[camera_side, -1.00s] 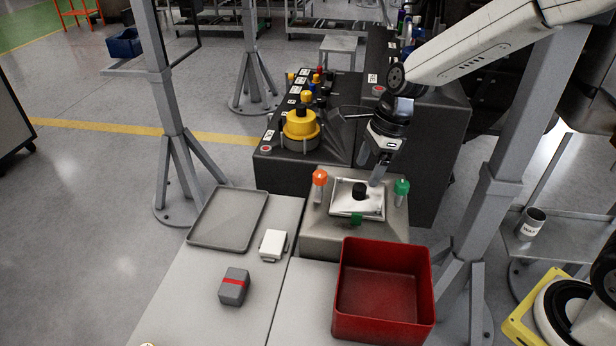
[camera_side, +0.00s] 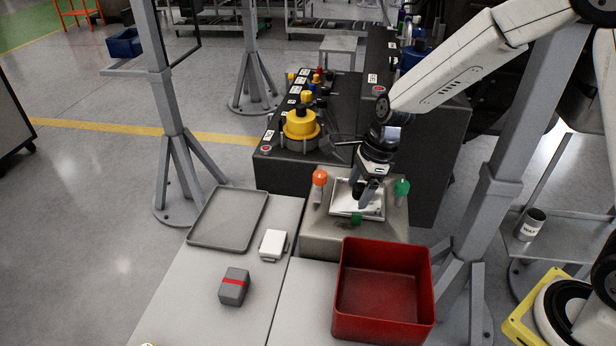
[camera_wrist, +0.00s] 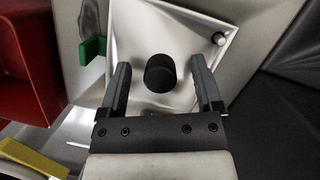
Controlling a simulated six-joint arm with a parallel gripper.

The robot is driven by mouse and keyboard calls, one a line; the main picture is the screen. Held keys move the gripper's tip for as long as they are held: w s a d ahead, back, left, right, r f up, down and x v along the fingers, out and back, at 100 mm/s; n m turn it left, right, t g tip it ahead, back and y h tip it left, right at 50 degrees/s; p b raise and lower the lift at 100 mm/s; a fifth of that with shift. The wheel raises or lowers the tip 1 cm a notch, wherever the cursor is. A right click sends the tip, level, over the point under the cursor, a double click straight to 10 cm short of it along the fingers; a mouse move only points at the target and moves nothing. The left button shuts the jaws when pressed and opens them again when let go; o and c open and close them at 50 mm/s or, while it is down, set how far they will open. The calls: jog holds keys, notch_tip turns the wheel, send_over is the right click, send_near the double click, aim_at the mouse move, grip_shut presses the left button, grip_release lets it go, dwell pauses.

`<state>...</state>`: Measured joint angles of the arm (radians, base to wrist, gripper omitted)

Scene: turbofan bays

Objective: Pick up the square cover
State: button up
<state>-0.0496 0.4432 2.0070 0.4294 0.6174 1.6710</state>
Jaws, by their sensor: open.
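The square cover (camera_side: 374,210) is a shiny metal plate lying on a grey block. It also shows in the wrist view (camera_wrist: 195,33), with a round black knob (camera_wrist: 160,72) standing up from its middle. My gripper (camera_side: 362,203) is over the cover in the side view and hides the knob there. In the wrist view my gripper (camera_wrist: 162,88) is open, with one finger on each side of the knob and visible gaps between. I cannot tell how high the fingertips are above the plate.
An orange-topped post (camera_side: 320,178) and a green-topped post (camera_side: 402,187) flank the cover. A green clip (camera_side: 356,219) sits at its front edge. A red bin (camera_side: 385,305) stands in front. A grey tray (camera_side: 229,217), white box (camera_side: 273,244) and grey box (camera_side: 234,287) are on the left table.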

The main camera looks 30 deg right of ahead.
aim_at(360, 186)
dwell(0.4)
grip_shut()
jog(key=shift+r, duration=0.1)
jog(key=shift+r, duration=5)
